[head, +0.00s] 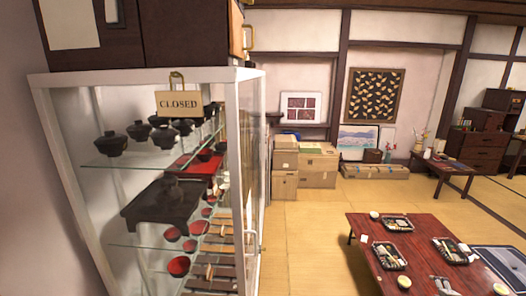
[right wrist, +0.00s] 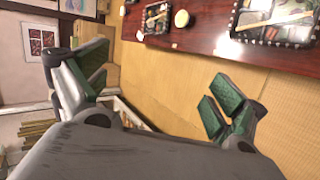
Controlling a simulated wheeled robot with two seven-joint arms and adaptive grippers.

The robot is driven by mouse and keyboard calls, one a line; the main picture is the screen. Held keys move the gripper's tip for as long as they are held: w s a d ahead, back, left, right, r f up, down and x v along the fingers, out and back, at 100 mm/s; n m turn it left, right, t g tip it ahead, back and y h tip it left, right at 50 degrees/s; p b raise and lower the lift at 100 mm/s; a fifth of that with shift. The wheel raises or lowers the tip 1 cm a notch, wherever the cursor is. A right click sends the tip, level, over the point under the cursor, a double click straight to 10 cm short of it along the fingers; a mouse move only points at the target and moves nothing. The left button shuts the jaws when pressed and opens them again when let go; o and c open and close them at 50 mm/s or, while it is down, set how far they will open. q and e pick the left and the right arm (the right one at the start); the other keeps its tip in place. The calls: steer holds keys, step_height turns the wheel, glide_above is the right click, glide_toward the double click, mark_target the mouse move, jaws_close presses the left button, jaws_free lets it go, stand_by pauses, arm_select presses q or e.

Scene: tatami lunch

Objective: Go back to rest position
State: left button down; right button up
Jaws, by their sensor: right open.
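My right gripper (right wrist: 155,95) shows in the right wrist view with its two green-padded fingers spread wide apart. Nothing is between the fingers. It is over the tatami floor (right wrist: 150,75), short of the low red-brown table (right wrist: 205,32). My left gripper is in neither view, and neither arm shows in the head view.
A white-framed glass cabinet (head: 240,180) with a CLOSED sign (head: 179,104) stands close on the left, holding dark and red bowls. The low table (head: 365,226) at lower right bears bento boxes. Cardboard boxes (head: 318,163) stand at the back. Tatami between is clear.

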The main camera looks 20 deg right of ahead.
steer(key=s+d+f+m+g+h, duration=0.1)
steer(key=s+d+f+m+g, duration=0.15)
steer(key=s, duration=0.65)
steer(key=s+d+f+m+g+h, duration=0.1)
steer(key=s+d+f+g, duration=0.15)
steer(key=s, duration=0.65)
steer(key=s+d+f+m+g+h, duration=0.1)
steer(key=s+d+m, duration=0.15)
steer(key=s, duration=0.65)
steer(key=s+a+f+m+g+y, duration=0.1)
steer(key=s+a+f+y, duration=0.15)
steer(key=a+f, duration=1.05)
steer(key=s+a+f+y, duration=0.2)
steer(key=s+a+f, duration=0.2)
steer(key=a+f, duration=0.95)
steer(key=s+a+f+m+y+b, duration=0.1)
steer(key=a+f, duration=0.3)
steer(key=a, duration=1.6)
steer(key=s+a+f+m+y+b, duration=0.1)
steer(key=a+f+y+b, duration=0.2)
steer(key=a, duration=1.8)
steer(key=shift+s+f+g+y, duration=0.3)
steer(key=shift+s+f+y, duration=0.1)
steer(key=shift+f, duration=0.2)
